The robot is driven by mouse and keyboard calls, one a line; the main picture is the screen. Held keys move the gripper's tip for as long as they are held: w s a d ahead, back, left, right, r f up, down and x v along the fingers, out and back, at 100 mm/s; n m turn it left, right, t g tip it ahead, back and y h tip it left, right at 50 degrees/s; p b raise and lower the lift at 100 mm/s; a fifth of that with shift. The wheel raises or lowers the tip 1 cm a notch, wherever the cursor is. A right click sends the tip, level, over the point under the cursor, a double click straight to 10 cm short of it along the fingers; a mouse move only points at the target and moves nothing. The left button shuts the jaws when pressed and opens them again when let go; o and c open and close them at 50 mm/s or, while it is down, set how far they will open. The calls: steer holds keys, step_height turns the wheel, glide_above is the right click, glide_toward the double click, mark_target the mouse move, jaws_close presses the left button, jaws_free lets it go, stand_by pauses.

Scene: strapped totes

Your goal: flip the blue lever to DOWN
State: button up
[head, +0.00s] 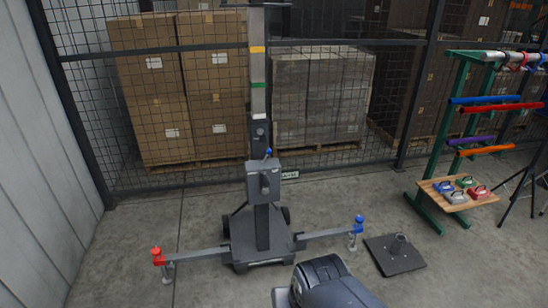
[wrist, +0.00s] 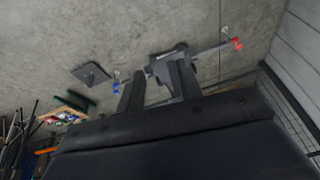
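A grey lift mast with a grey box (head: 264,180) stands on a wheeled base. A small blue-tipped lever (head: 268,153) shows at the top of the box and seems to point up; it is too small to be sure. A blue knob (head: 359,221) sits on the right outrigger's end and a red knob (head: 156,254) on the left one's. In the wrist view the blue knob (wrist: 115,88) and red knob (wrist: 237,43) show upside down beyond my gripper (wrist: 160,70). My arm is at the head view's bottom.
A dark square plate with a post (head: 395,254) lies on the floor right of the base. A green rack (head: 437,150) with coloured bars and a wooden shelf (head: 450,205) stands at the right. A mesh fence with boxes (head: 150,90) is behind. The left floor is clear.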

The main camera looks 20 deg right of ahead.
steer(key=w+a+f+m+t+b, duration=0.1)
steer(key=w+f+m+t+b, duration=0.1)
steer(key=w+f+b, duration=0.1)
steer(key=w+f+m+t+b, duration=0.2)
steer(key=w+f+b, duration=0.1)
steer(key=w+b, duration=0.2)
steer(key=w+a+f+m+t+b, duration=0.1)
steer(key=w+f+m+t+b, duration=0.1)
steer(key=w+f+b, duration=0.1)
steer(key=shift+w+a+f+m+y+b, duration=0.15)
steer(key=shift+w+a+f+m+b, duration=0.1)
steer(key=shift+w, duration=0.4)
steer(key=shift+w+a+f+m+y+b, duration=0.1)
steer(key=shift+w+f+m+y+b, duration=0.1)
steer(key=shift+w, duration=0.45)
jaws_close()
steer(key=w+a+f+m+t+y+b, duration=0.5)
steer(key=w+a+m+t+b, duration=0.2)
steer(key=b, duration=0.7)
steer(key=shift+w+a+f+m, duration=0.25)
steer(key=shift+w+a+m, duration=0.6)
steer(key=shift+w+a, duration=0.2)
